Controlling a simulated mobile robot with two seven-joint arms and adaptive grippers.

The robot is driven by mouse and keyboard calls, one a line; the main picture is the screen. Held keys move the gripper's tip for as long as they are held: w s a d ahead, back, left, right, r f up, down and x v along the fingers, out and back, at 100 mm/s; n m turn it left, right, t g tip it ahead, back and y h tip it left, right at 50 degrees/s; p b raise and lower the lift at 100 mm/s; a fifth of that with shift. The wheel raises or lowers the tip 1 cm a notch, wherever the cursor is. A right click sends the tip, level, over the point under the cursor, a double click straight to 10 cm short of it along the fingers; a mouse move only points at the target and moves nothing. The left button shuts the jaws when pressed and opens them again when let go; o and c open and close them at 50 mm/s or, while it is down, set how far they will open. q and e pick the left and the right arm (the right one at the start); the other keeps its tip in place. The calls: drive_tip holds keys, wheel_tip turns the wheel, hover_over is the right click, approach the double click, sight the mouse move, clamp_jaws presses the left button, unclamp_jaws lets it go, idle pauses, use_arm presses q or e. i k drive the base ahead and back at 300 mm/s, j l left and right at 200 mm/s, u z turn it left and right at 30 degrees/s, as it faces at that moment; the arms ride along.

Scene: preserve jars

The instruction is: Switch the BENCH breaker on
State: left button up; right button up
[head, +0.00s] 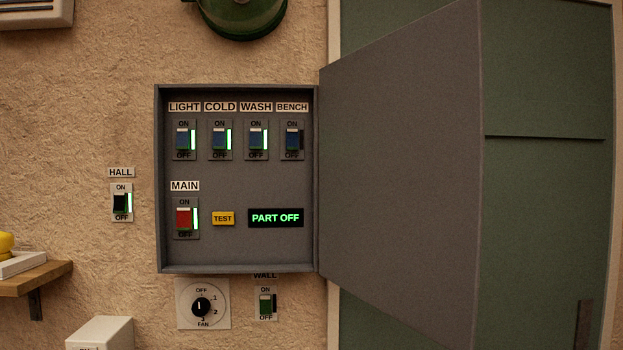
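The BENCH breaker (292,140) is a blue switch at the right end of the top row in the open grey breaker box (236,267). The strip beside it is dark. The LIGHT breaker (182,140), COLD breaker (219,140) and WASH breaker (256,140) have lit strips. The red MAIN breaker (184,219) below also has a lit strip. A display (275,218) reads PART OFF in green. Neither of my grippers is in view.
The box's grey door (400,170) stands open to the right, in front of a green door (545,220). A yellow TEST button (223,218) is beside MAIN. Outside the box are a HALL switch (121,203), a FAN dial (202,306) and a WALL switch (265,304).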

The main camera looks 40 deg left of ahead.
sight(292, 135)
drive_tip(key=u, duration=0.4)
drive_tip(key=i+l+u, duration=0.1)
drive_tip(key=u, duration=0.75)
drive_tip(key=i+l+u, duration=0.1)
drive_tip(key=u, duration=0.3)
drive_tip(key=i+l+u, duration=0.1)
drive_tip(key=l+u, duration=1)
drive_tip(key=l, duration=0.35)
drive_tip(key=k+l+u, duration=0.1)
drive_tip(key=l, duration=0.35)
drive_tip(key=k+l+u, duration=0.1)
drive_tip(key=l, duration=0.35)
drive_tip(key=k+j, duration=0.1)
drive_tip(key=k, duration=0.7)
